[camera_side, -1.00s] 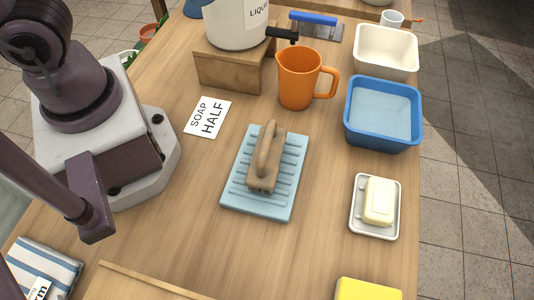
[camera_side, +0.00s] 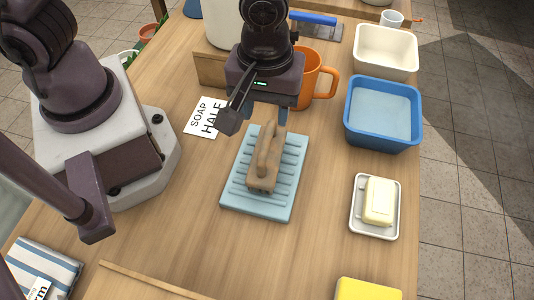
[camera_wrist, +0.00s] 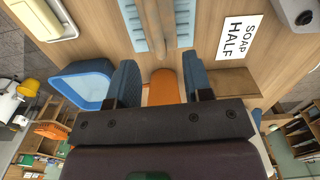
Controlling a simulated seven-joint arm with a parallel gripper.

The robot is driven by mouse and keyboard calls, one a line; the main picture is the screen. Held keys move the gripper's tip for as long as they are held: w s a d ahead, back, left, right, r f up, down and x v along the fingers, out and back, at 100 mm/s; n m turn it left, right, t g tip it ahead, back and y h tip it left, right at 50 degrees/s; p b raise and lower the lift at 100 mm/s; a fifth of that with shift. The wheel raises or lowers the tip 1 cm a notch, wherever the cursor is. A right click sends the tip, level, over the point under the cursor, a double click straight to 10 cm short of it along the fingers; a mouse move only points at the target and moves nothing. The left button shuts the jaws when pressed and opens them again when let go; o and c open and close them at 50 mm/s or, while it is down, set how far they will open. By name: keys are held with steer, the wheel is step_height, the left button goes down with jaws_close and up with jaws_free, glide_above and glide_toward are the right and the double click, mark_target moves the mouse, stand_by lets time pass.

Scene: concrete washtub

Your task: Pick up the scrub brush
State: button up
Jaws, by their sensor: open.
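The scrub brush (camera_side: 262,172), tan with a raised wooden handle, lies on a light-blue ribbed tray (camera_side: 239,199). In the wrist view the brush (camera_wrist: 153,22) shows at the top centre, between the ribbed sides of the tray (camera_wrist: 187,20), cut off by the frame. My gripper (camera_side: 257,120) is open and empty. It hangs above the far end of the brush and tray, apart from the brush as far as I can tell. In the wrist view the two dark-blue fingers of my gripper (camera_wrist: 160,78) stand wide apart, with the brush beyond them.
An orange jug (camera_side: 321,75) stands just behind my gripper. A blue tub (camera_side: 384,137) and a cream tub (camera_side: 386,66) are at right. A soap dish (camera_side: 361,225) holds pale soap (camera_side: 379,200). A "SOAP HALF" card (camera_side: 201,116) lies left of my gripper.

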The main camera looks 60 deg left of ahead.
mark_target(267, 138)
step_height(267, 138, down, 4)
steer(key=shift+r, duration=0.2)
steer(key=shift+s+d+f, duration=0.1)
steer(key=shift+d+f, duration=0.1)
steer(key=shift+f, duration=1.15)
steer(key=shift+d+f, duration=0.15)
steer(key=shift+f, duration=1.2)
jaws_close()
